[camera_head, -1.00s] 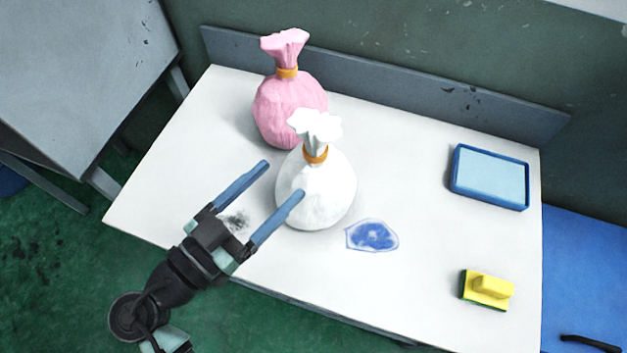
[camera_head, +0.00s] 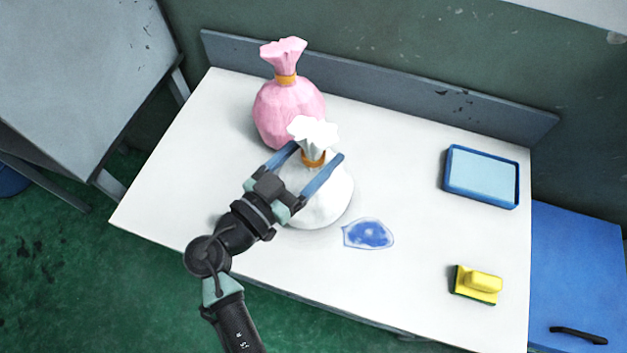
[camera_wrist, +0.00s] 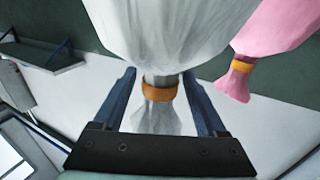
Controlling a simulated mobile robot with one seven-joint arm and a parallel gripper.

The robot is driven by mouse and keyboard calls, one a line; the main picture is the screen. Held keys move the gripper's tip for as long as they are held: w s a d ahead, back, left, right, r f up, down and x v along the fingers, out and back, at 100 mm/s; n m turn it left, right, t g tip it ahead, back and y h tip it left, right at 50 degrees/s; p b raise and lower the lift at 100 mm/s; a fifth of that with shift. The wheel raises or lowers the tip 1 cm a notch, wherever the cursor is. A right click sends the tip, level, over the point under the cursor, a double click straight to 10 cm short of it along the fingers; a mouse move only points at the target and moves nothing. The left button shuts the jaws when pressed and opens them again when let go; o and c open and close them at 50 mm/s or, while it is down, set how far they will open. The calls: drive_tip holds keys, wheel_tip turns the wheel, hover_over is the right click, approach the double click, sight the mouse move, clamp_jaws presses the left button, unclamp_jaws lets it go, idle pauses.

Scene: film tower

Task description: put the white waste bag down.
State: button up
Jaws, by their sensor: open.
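The white waste bag (camera_head: 325,203), tied with an orange band (camera_head: 313,159), stands upright on the white table (camera_head: 230,110). My gripper (camera_head: 317,151) is open, with one blue finger on each side of the bag's gathered neck. The wrist view shows the white bag (camera_wrist: 170,35) and its orange band (camera_wrist: 160,92) between the two spread fingers (camera_wrist: 164,88), with a gap at each side. A finger and the gripper body hide part of the bag's left side in the head view.
A pink bag (camera_head: 290,108) stands close behind the white bag. A blue-rimmed tray (camera_head: 482,177), a yellow sponge (camera_head: 477,284) and a blue stain (camera_head: 368,233) are to the right. A low board (camera_head: 400,90) runs along the back edge.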

clamp_jaws()
drive_tip(key=shift+r, duration=0.1)
idle(1.2)
